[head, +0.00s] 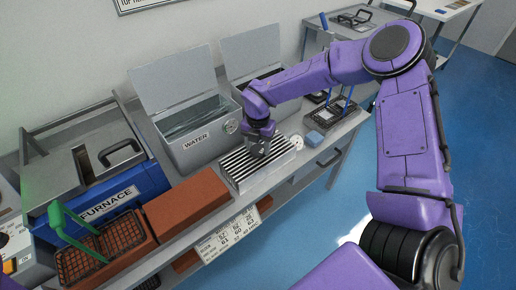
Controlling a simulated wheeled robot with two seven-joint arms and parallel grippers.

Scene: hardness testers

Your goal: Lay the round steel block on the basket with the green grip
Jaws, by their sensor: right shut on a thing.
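The wire basket with the green grip (122,232) sits at the lower left on red-brown brick, in front of the blue furnace; its green grip rises at its left. It looks empty. My right gripper (258,148) is far to the right of the basket, low over a slotted metal rack (240,176). It is shut on a small grey thing at the rack's top, most likely the round steel block, but the fingers hide its shape. My left gripper is out of view.
A red-brown brick slab (187,200) lies between basket and rack. The furnace (110,190) stands behind the basket. The open WATER tank (196,140) and a second lidded tank (262,50) stand behind the rack.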

